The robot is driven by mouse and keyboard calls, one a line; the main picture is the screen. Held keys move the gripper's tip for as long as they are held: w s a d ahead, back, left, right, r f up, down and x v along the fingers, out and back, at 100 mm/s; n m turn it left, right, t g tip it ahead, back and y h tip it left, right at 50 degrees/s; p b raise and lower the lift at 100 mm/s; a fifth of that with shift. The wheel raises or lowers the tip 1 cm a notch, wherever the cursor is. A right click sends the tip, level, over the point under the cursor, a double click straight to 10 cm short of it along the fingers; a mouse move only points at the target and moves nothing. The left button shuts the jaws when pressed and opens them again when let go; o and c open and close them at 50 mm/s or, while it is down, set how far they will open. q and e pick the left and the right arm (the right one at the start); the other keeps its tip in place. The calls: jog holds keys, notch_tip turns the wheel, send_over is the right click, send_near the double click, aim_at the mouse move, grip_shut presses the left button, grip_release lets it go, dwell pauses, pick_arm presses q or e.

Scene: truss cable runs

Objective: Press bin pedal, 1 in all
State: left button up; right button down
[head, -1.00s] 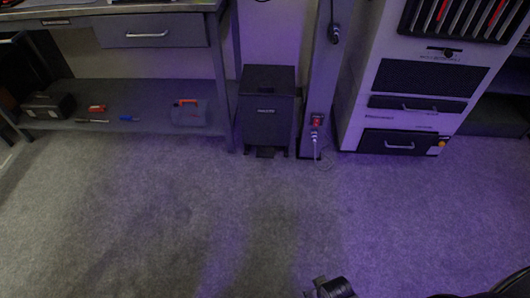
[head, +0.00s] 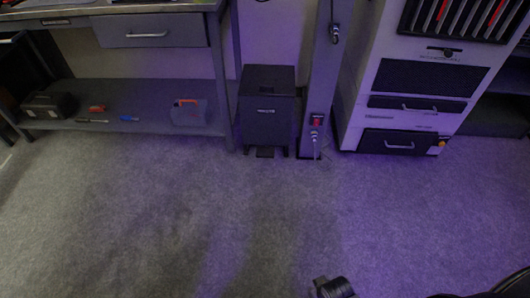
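The dark pedal bin (head: 268,112) stands upright on the carpet between the workbench and a grey post. Its lid looks shut. The small black pedal (head: 265,152) sticks out low at the front of the bin, close to the floor. One of my grippers, with its arm coming from the lower right, shows only as a dark part (head: 333,288) at the bottom edge, well in front of the bin and apart from it. Its fingertips cannot be made out clearly. My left gripper is not in view.
The workbench (head: 150,32) with a lower shelf of tools stands at the left. The grey post (head: 318,90) with a red switch stands just right of the bin. A white cabinet (head: 350,105) is further right. The carpet (head: 200,215) in front is clear.

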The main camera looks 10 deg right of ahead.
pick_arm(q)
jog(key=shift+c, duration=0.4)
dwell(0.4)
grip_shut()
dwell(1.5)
